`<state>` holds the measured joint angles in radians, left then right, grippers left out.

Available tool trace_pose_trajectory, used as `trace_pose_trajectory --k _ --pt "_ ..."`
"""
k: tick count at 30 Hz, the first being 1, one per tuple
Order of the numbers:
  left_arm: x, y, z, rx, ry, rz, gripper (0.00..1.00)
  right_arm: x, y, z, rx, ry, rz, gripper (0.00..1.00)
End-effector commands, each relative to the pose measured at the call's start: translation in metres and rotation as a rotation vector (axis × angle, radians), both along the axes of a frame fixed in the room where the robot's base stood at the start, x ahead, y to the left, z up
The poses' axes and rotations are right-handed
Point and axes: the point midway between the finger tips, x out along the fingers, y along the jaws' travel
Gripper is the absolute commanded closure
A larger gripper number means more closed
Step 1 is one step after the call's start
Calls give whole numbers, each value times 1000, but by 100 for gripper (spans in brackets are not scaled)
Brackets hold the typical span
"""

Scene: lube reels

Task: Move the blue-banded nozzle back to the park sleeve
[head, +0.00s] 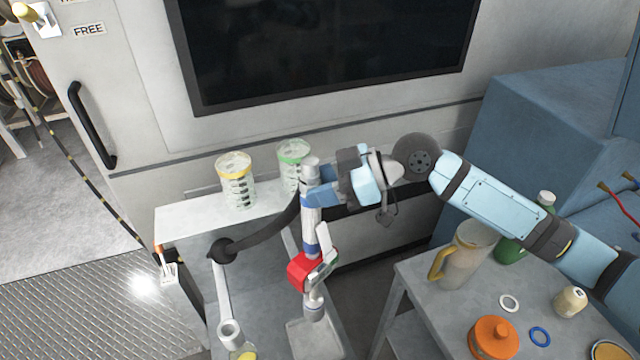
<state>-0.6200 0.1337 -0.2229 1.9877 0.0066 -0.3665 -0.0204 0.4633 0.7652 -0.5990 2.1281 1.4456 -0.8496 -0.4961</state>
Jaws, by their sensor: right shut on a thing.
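My right gripper (320,190) comes in from the right and is shut around the upper part of an upright pale-grey nozzle (310,216). A blue band (310,199) shows on the nozzle close to the fingers. Below it are a red part (300,272) and a pale lever; I cannot tell whether they belong to the nozzle or to a holder. An open pale tube (229,332) at the lower left looks like a sleeve, but I cannot tell if it is the park sleeve. My left gripper is not in view.
A yellow-lidded jar (237,185) and a green-lidded jar (292,180) stand on the shelf behind. A black hose (265,232) runs toward the nozzle. The right-hand table (420,285) holds a jug (464,255), an orange pot (493,338), a blue ring (540,337) and more.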

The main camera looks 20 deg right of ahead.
Motion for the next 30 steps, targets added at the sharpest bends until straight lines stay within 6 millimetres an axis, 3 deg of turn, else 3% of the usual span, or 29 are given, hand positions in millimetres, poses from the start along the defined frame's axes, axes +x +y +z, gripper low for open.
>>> trace_pose_trajectory --k 24,25,28,30 --pt "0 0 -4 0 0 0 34 0 0 -6 1 -1 0 100" --pt "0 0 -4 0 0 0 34 0 0 -6 1 0 0 61" --pt "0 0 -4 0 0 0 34 0 0 -6 0 0 0 38" --pt "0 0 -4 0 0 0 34 0 0 -6 0 0 0 34"
